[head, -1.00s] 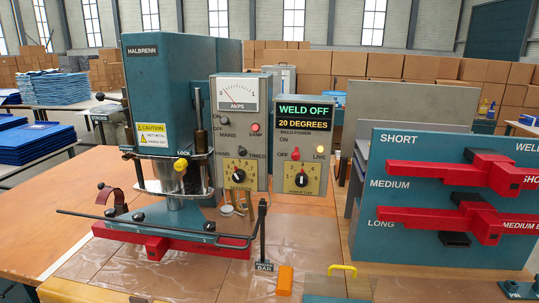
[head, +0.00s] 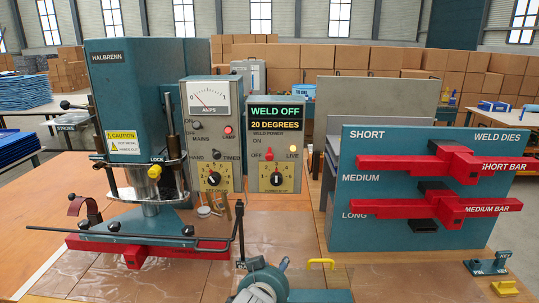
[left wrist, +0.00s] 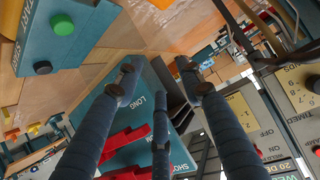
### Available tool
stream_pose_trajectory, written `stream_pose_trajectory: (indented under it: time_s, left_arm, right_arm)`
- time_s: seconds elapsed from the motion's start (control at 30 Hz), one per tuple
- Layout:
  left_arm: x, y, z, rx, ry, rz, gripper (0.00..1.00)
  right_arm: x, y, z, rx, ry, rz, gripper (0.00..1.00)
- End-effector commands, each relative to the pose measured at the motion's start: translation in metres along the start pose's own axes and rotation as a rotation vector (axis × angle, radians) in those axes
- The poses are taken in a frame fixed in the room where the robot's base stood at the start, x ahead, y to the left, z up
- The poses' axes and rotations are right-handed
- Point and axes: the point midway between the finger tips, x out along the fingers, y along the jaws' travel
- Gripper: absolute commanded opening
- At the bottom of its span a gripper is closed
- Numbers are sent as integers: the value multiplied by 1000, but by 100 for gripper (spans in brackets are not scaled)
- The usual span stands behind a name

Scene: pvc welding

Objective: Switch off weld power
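The weld power box (head: 276,150) stands on the bench, right of the amps box. Its display (head: 277,112) reads WELD OFF and 20 DEGREES. Below it is a red weld power switch (head: 269,155) with ON marked above; its lever position is too small to tell. My right gripper is not in view.
The teal welding press (head: 130,110) with its red base and black rod stands at left. The amps box (head: 212,135) is beside it. The weld dies board (head: 400,225) with red bars stands at right. A yellow handle (head: 321,262) is near the front edge.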

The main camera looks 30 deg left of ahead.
Motion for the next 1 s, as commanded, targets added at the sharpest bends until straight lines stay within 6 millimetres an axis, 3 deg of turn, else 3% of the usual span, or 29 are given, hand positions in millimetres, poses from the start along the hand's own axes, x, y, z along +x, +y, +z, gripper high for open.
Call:
stream_pose_trajectory:
  time_s: [0.03, 0.1, 0.2, 0.3, 0.5, 1.0]
  left_arm:
    - [-2, -8, -46, -48, 91, -25, 38]
    - [-9, -22, -102, -116, 208, -56, 38]
    - [-27, -41, -171, -209, 361, -92, 38]
    - [-45, -56, -218, -276, 469, -113, 38]
    - [-53, -68, -251, -320, 540, -126, 38]
    - [20, -85, -291, -317, 535, -127, 38]
  right_arm:
    - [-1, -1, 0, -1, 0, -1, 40]
    - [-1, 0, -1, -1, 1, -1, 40]
    - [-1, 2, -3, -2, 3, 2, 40]
    - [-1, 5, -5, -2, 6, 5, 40]
    - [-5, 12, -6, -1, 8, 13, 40]
    - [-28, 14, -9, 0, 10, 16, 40]
